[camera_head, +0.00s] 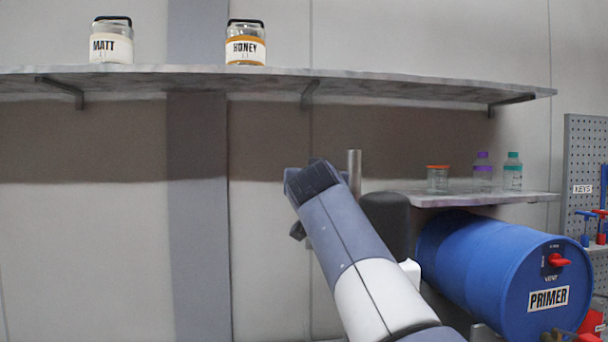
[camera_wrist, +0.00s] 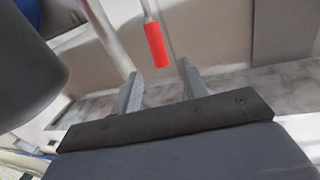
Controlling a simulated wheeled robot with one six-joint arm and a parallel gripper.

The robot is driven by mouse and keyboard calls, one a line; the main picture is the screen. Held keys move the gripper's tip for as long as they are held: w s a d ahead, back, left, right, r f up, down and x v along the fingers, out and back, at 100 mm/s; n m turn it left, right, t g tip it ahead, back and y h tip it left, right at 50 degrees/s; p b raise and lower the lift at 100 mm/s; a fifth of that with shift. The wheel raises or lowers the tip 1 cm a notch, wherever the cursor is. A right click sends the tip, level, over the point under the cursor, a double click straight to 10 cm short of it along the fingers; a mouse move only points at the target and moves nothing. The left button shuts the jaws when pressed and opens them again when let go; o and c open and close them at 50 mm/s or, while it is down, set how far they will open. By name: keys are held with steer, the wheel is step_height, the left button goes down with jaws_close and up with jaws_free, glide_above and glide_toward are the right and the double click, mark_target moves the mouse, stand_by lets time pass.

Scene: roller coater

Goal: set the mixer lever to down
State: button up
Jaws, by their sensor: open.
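In the wrist view, a red cylindrical grip (camera_wrist: 157,45) on a thin metal rod hangs from the top of the picture. It looks like the mixer lever's handle. My gripper (camera_wrist: 160,70) is open, its two fingers apart with nothing between them. The red grip appears just beyond the fingertips, in line with the gap, and I see no contact. The lever's pivot is out of view. In the head view, my arm hides the lever and most of my gripper. A dark rounded body (camera_head: 386,222) and a metal post (camera_head: 354,173) show behind my arm; I cannot tell whether they belong to the mixer.
A long upper shelf (camera_head: 400,86) carries a MATT jar (camera_head: 111,42) and a HONEY jar (camera_head: 245,45). A lower shelf (camera_head: 530,198) holds several small containers. A blue PRIMER drum (camera_head: 470,260) lies at right, beside a pegboard (camera_head: 585,150). The wall at left is clear.

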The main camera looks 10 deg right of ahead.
steer(key=w+p, duration=0.1)
steer(key=w, duration=0.2)
steer(key=w+d+p, duration=0.1)
steer(key=w, duration=0.2)
steer(key=w+p, duration=0.2)
steer(key=shift+w+d, duration=0.35)
steer(key=shift+w, duration=0.05)
jaws_close()
